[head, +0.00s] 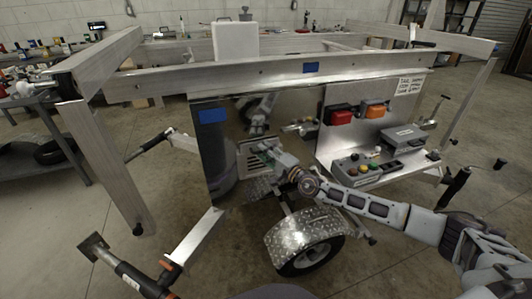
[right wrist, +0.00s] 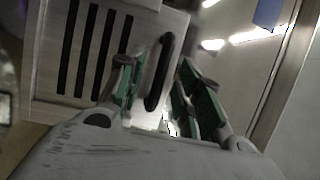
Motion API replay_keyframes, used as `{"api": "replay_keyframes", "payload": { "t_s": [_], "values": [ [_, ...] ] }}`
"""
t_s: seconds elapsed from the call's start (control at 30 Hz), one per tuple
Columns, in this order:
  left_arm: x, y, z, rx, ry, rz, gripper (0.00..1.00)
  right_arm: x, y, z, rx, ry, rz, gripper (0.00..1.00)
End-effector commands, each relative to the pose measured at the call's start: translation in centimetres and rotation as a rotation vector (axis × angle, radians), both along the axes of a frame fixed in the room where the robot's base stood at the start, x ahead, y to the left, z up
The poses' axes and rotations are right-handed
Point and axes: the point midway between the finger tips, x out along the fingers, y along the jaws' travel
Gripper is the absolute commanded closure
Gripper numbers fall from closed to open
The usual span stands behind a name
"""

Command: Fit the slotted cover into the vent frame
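The slotted cover (right wrist: 136,38) is a pale plate with several long dark slots and a dark bar-shaped handle (right wrist: 160,75) near its right edge. In the head view the slotted cover (head: 249,161) shows at the lower part of the shiny trailer panel, partly hidden by my right gripper (head: 266,155). In the right wrist view my right gripper (right wrist: 163,95) has its green-padded fingers apart, one on each side of the handle, with gaps visible. I cannot make out the vent frame separately, or whether the cover sits in it. My left gripper is not in view.
The shiny panel (head: 218,150) stands upright around the cover. A diamond-plate fender (head: 300,232) and wheel lie below my right arm. A control box with buttons (head: 365,172) and red and orange lamps (head: 341,117) are to the right. A trailer beam (head: 250,73) runs above.

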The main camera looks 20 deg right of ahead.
Motion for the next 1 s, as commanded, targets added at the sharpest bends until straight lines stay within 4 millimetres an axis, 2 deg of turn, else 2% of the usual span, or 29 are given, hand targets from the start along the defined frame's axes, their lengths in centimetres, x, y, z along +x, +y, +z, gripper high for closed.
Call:
{"api": "replay_keyframes", "payload": {
  "t_s": [0.37, 1.0],
  "values": [
    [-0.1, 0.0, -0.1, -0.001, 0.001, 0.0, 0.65, -1.0, -0.5, -0.1, -0.001, 0.0, -0.001, 0.65],
    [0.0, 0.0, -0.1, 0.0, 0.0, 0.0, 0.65, -6.5, -3.0, -0.6, -0.003, 0.001, -0.001, 0.65]
  ]
}}
